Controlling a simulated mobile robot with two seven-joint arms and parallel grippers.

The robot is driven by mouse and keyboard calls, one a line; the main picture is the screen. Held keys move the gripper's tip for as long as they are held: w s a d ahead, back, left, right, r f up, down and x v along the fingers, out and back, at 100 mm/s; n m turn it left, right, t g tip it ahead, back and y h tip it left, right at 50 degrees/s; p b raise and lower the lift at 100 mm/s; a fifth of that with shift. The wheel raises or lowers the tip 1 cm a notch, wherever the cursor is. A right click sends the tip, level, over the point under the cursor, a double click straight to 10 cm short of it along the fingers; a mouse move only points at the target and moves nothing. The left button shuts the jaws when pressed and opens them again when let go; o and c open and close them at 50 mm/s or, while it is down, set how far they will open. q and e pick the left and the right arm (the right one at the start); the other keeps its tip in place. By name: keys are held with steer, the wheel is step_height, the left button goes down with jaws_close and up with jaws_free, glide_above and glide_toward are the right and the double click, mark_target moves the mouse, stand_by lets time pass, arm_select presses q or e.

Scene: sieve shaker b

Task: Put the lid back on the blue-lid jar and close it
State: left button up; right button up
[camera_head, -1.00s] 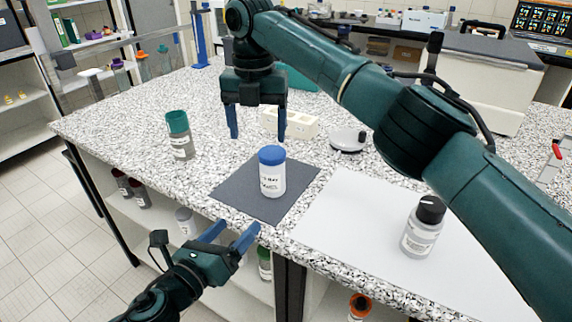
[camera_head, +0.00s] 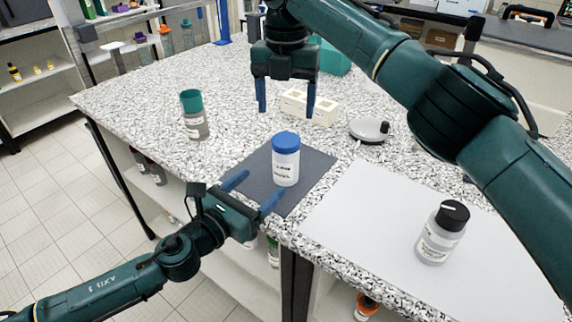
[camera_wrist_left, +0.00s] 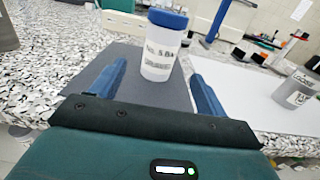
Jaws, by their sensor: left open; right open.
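The blue-lid jar (camera_head: 286,165) is white with a label and stands upright on the dark mat (camera_head: 312,168). Its blue lid (camera_head: 286,142) sits on top of it; whether it is fastened I cannot tell. My left gripper (camera_head: 252,188) is open, at the mat's front edge, with its fingers pointing at the jar. In the left wrist view the jar (camera_wrist_left: 160,52) stands beyond and between the open fingertips, apart from them. My right gripper (camera_head: 286,108) is open and empty, pointing down above the table behind the jar.
A teal-lid jar (camera_head: 194,116) stands to the left. A black-lid jar (camera_head: 441,234) stands on the white sheet (camera_head: 345,215) at the right. A white block with holes (camera_head: 310,107) and a round white device (camera_head: 368,129) lie behind the mat. The speckled tabletop (camera_head: 150,100) is clear at the left.

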mark_target(291, 157)
arm_select(q)
steer(key=x, duration=1.2)
jaws_close()
arm_select(e)
steer(key=n, duration=0.4)
arm_select(q)
steer(key=shift+a, duration=0.1)
stand_by(0.5)
arm_select(e)
steer(key=shift+f, duration=0.1)
steer(key=shift+f, duration=3.95)
steer(key=shift+c, duration=0.2)
